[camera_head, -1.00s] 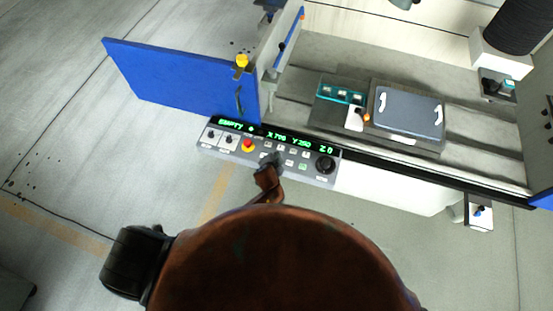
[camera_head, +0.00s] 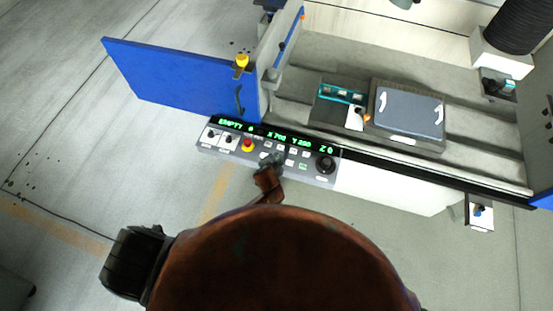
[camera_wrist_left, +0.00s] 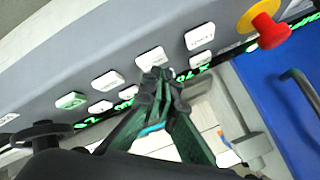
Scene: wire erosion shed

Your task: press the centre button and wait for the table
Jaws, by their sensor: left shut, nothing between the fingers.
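The control panel (camera_head: 215,145) carries a green-lit display (camera_head: 275,136), a yellow and red emergency stop (camera_head: 248,146), several small white buttons and a black knob (camera_head: 325,164). My left gripper (camera_head: 270,160) is shut and empty, with its tips over the middle of the button field. In the left wrist view its fingertips (camera_wrist_left: 160,76) are at the lower edge of a white button (camera_wrist_left: 153,58) and partly cover it. I cannot tell whether they touch or press it. The machine table (camera_head: 376,131) bears a grey-blue plate (camera_head: 409,117). My right gripper is not in view.
A blue door panel (camera_head: 175,80) with a dark handle stands left of the table, behind the control panel. A small fixture with a teal edge (camera_head: 343,96) sits left of the plate. Open concrete floor (camera_head: 70,140) lies to the left.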

